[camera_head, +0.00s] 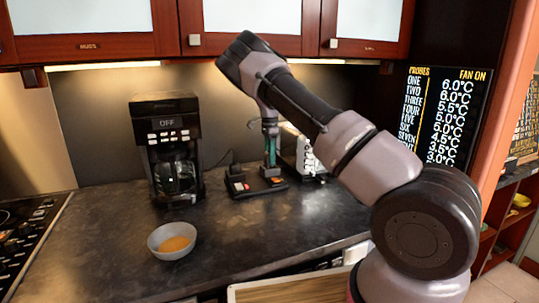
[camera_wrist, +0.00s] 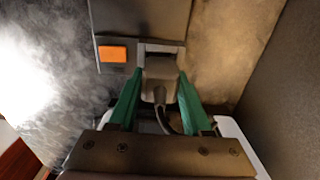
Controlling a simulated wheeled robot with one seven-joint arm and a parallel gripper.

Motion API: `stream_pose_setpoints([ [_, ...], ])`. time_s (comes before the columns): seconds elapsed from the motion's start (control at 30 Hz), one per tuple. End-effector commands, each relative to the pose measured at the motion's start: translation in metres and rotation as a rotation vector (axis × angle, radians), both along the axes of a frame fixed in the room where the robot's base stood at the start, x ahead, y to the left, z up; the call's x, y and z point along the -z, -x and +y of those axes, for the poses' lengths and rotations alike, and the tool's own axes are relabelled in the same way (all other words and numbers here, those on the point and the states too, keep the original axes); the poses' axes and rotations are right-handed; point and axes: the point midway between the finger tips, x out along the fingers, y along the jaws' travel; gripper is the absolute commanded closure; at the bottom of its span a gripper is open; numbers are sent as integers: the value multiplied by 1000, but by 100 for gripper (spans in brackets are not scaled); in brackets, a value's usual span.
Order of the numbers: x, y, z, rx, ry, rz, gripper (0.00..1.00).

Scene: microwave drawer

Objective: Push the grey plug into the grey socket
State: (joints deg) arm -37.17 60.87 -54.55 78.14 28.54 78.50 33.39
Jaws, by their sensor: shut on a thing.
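My gripper (camera_wrist: 159,93) points down with its green fingers on both sides of the grey plug (camera_wrist: 160,68), shut on it. A dark cord runs from the plug toward the palm. In the wrist view the plug overlaps the grey-framed socket (camera_wrist: 161,46) on a dark power strip (camera_wrist: 140,18). How deep the plug sits in the socket cannot be told. An orange switch (camera_wrist: 112,53) is left of the socket.
A black coffee maker (camera_head: 167,145) stands left of the strip. A grey bowl (camera_head: 172,241) with orange-brown contents is at the front. A white toaster-like appliance (camera_head: 302,153) is close behind and right of my gripper. Cabinets (camera_head: 120,45) hang above.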

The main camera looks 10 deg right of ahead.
Motion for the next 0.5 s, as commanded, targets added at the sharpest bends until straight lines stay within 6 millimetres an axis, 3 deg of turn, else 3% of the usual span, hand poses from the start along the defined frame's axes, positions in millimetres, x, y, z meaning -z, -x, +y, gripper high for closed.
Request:
stream_pose_setpoints([
  [0.5,13,0,0,1,0,-1,100],
])
